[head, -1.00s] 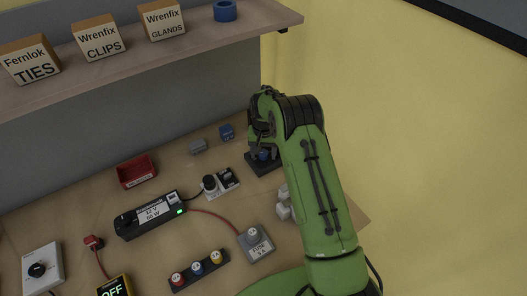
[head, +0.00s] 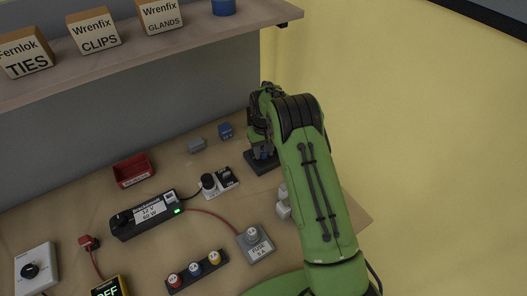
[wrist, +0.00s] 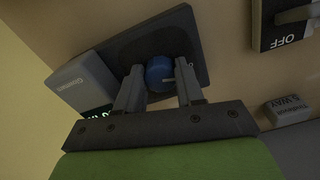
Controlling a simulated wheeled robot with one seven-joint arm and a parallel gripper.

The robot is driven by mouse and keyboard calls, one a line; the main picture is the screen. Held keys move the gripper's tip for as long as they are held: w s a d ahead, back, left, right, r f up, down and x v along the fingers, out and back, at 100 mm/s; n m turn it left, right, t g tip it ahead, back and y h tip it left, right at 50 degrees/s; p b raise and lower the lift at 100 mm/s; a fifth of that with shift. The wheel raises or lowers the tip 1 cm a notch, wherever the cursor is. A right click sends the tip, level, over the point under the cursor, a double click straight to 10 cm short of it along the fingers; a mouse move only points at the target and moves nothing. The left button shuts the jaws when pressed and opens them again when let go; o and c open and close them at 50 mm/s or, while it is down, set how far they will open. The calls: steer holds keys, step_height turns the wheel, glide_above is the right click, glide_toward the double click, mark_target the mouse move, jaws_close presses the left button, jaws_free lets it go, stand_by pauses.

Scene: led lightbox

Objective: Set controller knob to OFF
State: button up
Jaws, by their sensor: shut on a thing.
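A round blue knob (wrist: 159,74) with a pale pointer mark sits on a dark base plate (wrist: 186,38) in the wrist view. My gripper (wrist: 160,86) has one finger on each side of the knob and is shut on it. In the head view my gripper (head: 261,150) is low over the dark base (head: 263,168) at the bench's right end, and the arm hides part of it. I cannot read a label by the blue knob. A switch marked OFF (wrist: 287,43) shows at the upper right of the wrist view.
A socket and switch unit (head: 219,183) stands just left of the dark base. Pale blocks (head: 283,203) lie under my arm. A black power supply (head: 145,215), red bin (head: 133,170), fuse box (head: 256,245) and white box with black knob (head: 37,268) stand further left. A shelf overhangs behind.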

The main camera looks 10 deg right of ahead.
steer(key=o, duration=1)
steer(key=shift+o, duration=0.2)
step_height(320, 180, up, 16)
steer(key=shift+p, duration=0.4)
steer(key=shift+f, duration=0.15)
